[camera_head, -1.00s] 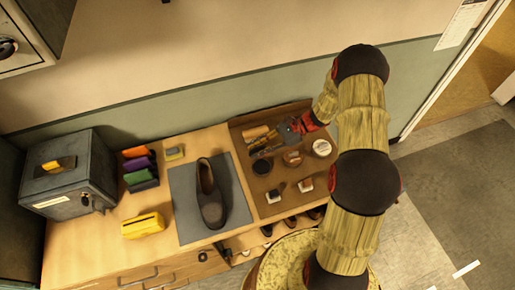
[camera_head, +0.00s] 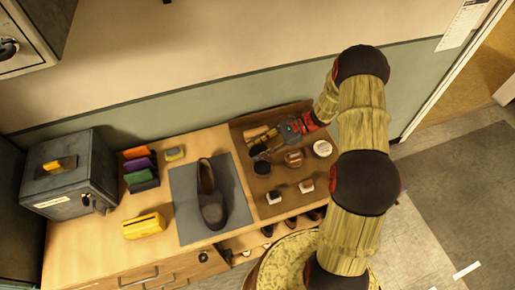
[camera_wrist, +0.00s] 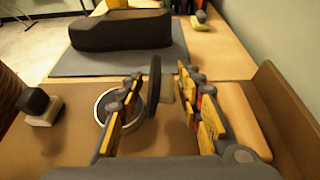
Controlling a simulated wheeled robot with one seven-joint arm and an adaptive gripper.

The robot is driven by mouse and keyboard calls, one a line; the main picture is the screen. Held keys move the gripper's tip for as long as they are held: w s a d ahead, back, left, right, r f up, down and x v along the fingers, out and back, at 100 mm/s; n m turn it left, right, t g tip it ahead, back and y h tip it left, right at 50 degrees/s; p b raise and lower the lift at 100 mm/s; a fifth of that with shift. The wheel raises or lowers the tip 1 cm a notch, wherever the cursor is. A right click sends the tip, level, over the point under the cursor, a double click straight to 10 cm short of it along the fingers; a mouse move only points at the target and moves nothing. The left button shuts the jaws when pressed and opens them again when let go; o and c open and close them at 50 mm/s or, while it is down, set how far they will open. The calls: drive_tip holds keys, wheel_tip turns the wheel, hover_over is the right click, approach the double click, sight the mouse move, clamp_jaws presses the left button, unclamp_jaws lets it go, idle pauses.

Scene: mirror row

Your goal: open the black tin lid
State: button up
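The black tin (camera_head: 262,169) stands in the brown tray, near the shoe mat. In the wrist view its round silver rim (camera_wrist: 100,105) shows, partly hidden behind my left finger. The black lid (camera_wrist: 154,85) stands up almost edge-on beside the rim, raised from flat. My gripper (camera_wrist: 160,75) is open, with its two yellow-padded fingers apart and the lid's disc between them. The lid is nearer the left finger, with a clear gap to the right one. In the head view my gripper (camera_head: 264,150) reaches over the tray just behind the tin.
The tray (camera_head: 243,133) also holds a brown tin (camera_head: 294,158), a white-topped tin (camera_head: 322,148), two small bottles (camera_head: 306,185) and brushes. A dark shoe (camera_head: 211,195) rests on a grey mat (camera_head: 187,215) to the left. The wall is close behind.

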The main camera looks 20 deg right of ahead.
drive_tip(key=v, duration=1.2)
drive_tip(key=shift+c, duration=0.3)
